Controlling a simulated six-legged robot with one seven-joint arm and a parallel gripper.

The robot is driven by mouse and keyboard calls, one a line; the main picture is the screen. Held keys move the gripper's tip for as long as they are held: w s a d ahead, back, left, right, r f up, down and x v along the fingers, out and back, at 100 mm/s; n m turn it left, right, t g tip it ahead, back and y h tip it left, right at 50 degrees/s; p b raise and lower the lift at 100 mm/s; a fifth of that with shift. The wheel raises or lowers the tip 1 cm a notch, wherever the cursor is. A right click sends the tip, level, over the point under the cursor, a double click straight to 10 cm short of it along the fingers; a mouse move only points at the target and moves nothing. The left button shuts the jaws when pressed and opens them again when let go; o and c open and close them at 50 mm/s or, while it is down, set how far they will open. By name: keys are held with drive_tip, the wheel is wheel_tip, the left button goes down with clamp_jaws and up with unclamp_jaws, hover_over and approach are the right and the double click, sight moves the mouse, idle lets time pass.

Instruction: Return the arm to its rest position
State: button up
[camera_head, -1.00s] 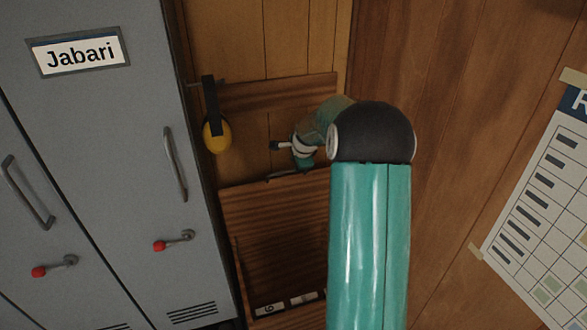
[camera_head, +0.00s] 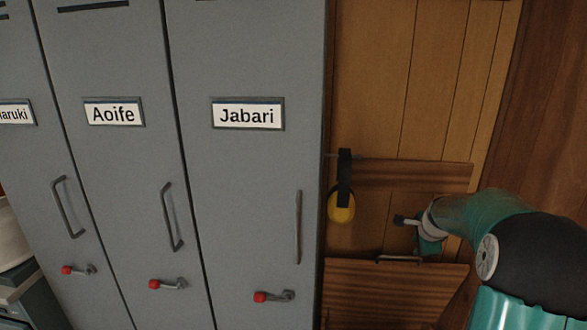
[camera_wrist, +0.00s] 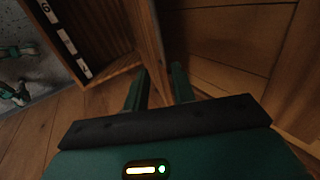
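My arm (camera_head: 500,225) shows at the lower right of the head view, its teal links bent at a dark joint. The fingers cannot be made out there. In the wrist view, my gripper (camera_wrist: 159,84) has its two teal fingers apart, with a gap between them. The edge of a wooden panel (camera_wrist: 150,45) shows beyond the gap. I see nothing held.
Grey lockers marked Aoife (camera_head: 113,112) and Jabari (camera_head: 248,114) stand closed at left, with red-tipped levers. Yellow ear defenders (camera_head: 341,207) hang beside them.

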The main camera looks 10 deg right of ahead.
drive_tip(key=s+a+r+n, duration=0.5)
drive_tip(key=s+a, duration=0.1)
drive_tip(key=a, duration=0.4)
drive_tip(key=s+a+r+n, duration=0.5)
drive_tip(key=s+a+r, duration=0.1)
drive_tip(key=a, duration=0.4)
drive_tip(key=s+a+n+y, duration=0.1)
drive_tip(key=s+a+n, duration=0.4)
drive_tip(key=s, duration=0.4)
drive_tip(key=s+a+n, duration=0.6)
drive_tip(key=s, duration=0.3)
drive_tip(key=shift+s+a+f+g+y, duration=0.25)
drive_tip(key=shift+s+f+g+y, duration=0.1)
drive_tip(key=shift+f+y, duration=0.1)
drive_tip(key=shift+o, duration=0.4)
